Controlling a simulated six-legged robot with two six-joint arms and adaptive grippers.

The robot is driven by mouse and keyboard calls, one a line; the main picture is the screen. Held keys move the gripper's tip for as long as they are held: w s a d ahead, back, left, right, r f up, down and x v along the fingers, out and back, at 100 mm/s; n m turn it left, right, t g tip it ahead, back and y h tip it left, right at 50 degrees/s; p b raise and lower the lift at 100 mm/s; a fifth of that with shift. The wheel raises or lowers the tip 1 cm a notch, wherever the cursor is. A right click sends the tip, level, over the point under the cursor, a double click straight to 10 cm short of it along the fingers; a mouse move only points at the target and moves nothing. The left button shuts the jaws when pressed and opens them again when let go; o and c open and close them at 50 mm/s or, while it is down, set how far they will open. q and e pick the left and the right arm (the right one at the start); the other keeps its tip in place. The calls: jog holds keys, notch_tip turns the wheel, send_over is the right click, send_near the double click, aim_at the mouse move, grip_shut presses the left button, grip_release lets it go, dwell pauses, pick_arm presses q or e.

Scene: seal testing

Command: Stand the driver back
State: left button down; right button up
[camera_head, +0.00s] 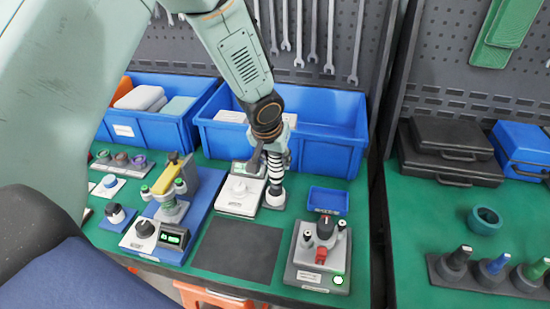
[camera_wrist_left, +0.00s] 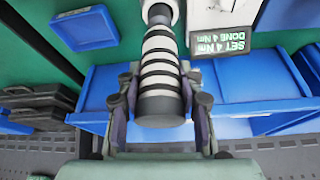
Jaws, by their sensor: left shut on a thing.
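The driver (camera_head: 275,172) is a black-and-white striped cylinder, standing about upright at the back of the green bench. My left gripper (camera_head: 272,147) is shut on its upper part from above. In the left wrist view the striped driver (camera_wrist_left: 161,75) sits between the two fingers of my left gripper (camera_wrist_left: 161,98). The driver's lower end is at a small grey base (camera_head: 273,200) beside a white unit (camera_head: 240,195); I cannot tell whether it is fully seated. A display (camera_wrist_left: 220,45) reads "SET 4 Nm" and "DONE 4 Nm". My right gripper is not in view.
Blue bins (camera_head: 325,150) stand close behind the driver. A small blue tray (camera_head: 328,200) and a grey fixture with a red part (camera_head: 320,255) are to the right. A yellow-levered press (camera_head: 170,190) is at left. The dark mat (camera_head: 238,250) in front is clear.

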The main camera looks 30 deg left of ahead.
pick_arm(q)
jog(key=shift+w+f, duration=0.1)
jog(key=shift+a+f+b, duration=0.2)
jog(key=shift+f+b, duration=0.1)
jog(key=shift+b, duration=0.2)
jog(key=c, duration=1.3)
grip_release()
jog(key=o, duration=0.3)
jog(key=shift+d, duration=0.25)
jog(key=shift+o, duration=1.1)
jog(key=shift+a, duration=0.2)
jog(key=shift+s, duration=0.2)
